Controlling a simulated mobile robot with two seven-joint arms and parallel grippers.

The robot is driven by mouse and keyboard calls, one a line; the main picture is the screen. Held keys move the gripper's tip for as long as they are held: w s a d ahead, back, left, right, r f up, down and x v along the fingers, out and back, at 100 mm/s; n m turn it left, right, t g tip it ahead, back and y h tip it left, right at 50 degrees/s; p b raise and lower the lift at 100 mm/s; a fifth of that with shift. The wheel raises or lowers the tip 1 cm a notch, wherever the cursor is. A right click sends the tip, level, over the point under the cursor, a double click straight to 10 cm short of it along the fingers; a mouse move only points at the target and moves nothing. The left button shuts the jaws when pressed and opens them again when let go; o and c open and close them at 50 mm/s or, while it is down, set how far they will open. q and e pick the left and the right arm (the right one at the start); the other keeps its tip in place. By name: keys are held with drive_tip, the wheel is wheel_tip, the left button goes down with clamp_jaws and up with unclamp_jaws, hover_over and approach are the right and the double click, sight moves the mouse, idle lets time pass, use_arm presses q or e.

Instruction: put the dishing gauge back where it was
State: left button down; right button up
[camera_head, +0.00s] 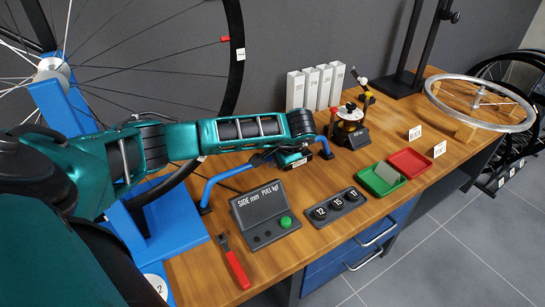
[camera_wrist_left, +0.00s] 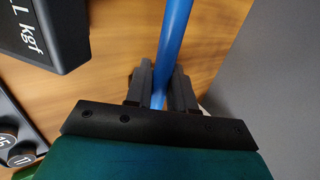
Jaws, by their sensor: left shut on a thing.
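The dishing gauge, a blue bent bar (camera_head: 232,172), spans over the wooden bench with one bent leg at the left and one at the right. My left gripper (camera_head: 280,158) is shut on the middle of the bar. In the left wrist view the bar (camera_wrist_left: 173,40) runs between the two dark fingers of my left gripper (camera_wrist_left: 161,88). My wrist hides part of the bar in the head view. I cannot tell whether its feet touch the bench. My right gripper is not in view.
A dark gauge box (camera_head: 262,208), a red-handled tool (camera_head: 236,268) and a tray of round weights (camera_head: 338,208) lie in front. Green (camera_head: 381,180) and red (camera_head: 409,162) trays are right. White boxes (camera_head: 296,90) stand behind.

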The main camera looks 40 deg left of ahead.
use_arm(q)
drive_tip(key=c, duration=1.4)
unclamp_jaws()
drive_tip(key=shift+f, duration=0.15)
drive_tip(key=o, duration=0.4)
drive_tip(key=shift+o, duration=0.2)
